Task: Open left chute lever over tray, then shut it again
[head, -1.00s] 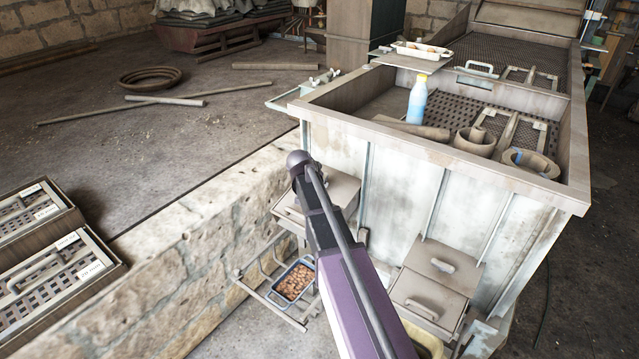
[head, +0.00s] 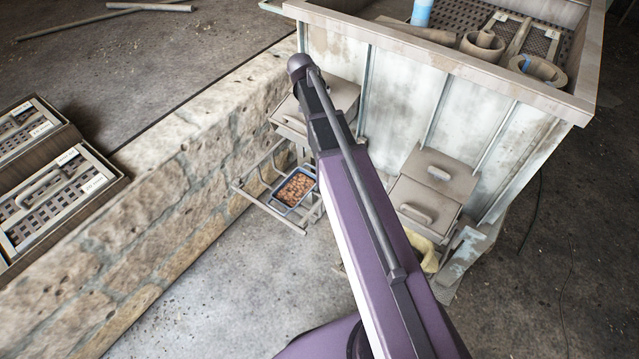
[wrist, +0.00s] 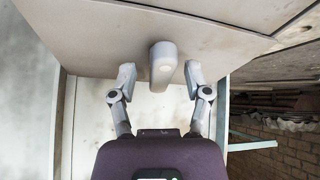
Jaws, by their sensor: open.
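The left chute (head: 343,97) is a grey-brown box low on the white hopper wall, partly covered by my arm in the head view. Below it the blue-rimmed tray (head: 287,203) holds brown pieces and sits on a metal rack. In the wrist view a pale, rounded lever (wrist: 163,62) stands out from a flat grey-beige panel (wrist: 100,40). My gripper (wrist: 160,78) is open, with one finger on each side of the lever. The right fingertip looks closer to it; I cannot tell whether it touches. My gripper is hidden behind my arm in the head view.
A second chute (head: 430,195) with handles is on the hopper (head: 480,120) to the right, with a yellow object (head: 428,250) below it. A low stone wall (head: 150,190) runs along the left. Bare concrete floor (head: 220,290) lies in front.

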